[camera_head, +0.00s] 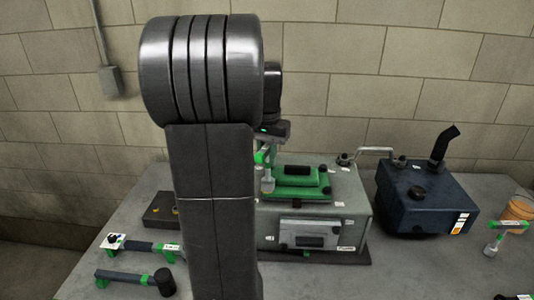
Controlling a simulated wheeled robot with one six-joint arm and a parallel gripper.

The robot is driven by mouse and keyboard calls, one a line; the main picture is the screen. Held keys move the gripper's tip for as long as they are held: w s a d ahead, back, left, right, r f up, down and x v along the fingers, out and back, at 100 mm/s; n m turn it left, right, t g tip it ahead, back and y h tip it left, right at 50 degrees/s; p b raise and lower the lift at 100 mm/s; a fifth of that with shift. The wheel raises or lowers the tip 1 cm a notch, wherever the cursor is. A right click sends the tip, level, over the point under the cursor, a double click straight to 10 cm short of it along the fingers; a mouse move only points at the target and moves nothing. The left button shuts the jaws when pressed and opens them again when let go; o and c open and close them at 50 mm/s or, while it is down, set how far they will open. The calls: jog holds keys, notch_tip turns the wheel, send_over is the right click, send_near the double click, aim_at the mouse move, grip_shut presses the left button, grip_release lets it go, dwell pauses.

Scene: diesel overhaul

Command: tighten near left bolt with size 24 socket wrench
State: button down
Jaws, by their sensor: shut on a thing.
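The engine (355,205) is a grey block with a green cover (297,188) on top, standing on the bench. My gripper (270,146), partly hidden behind my dark arm, is above the cover's left end. It is shut on a socket wrench (267,172) with green on its upper part and a grey socket pointing down. The socket's lower end is at the left edge of the green cover; I cannot tell if it touches a bolt. The near left bolt is not visible, hidden by the socket or my arm. A dark bolt head (322,168) shows on the cover's far right.
A dark blue tank (425,200) with a black spout stands right of the engine. Another green-topped wrench (494,245) and an orange bucket (520,208) are at the far right. A mallet (135,278) and a green-banded tool (150,247) lie front left, near a dark block (160,212).

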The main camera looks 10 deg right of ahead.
aim_at(267, 144)
jog(key=m, duration=0.6)
jog(key=shift+w, duration=0.15)
jog(key=m, duration=0.5)
jog(key=shift+w+m, duration=0.1)
jog(key=shift+m, duration=0.3)
jog(key=m, duration=0.5)
jog(key=shift+w+d, duration=0.1)
jog(key=m, duration=0.5)
jog(key=shift+w+m, duration=0.1)
jog(key=shift+m, duration=0.2)
jog(key=shift+n, duration=0.4)
jog(key=c, duration=2.1)
grip_release()
jog(key=shift+f, duration=0.1)
grip_shut()
jog(key=shift+r, duration=1.8)
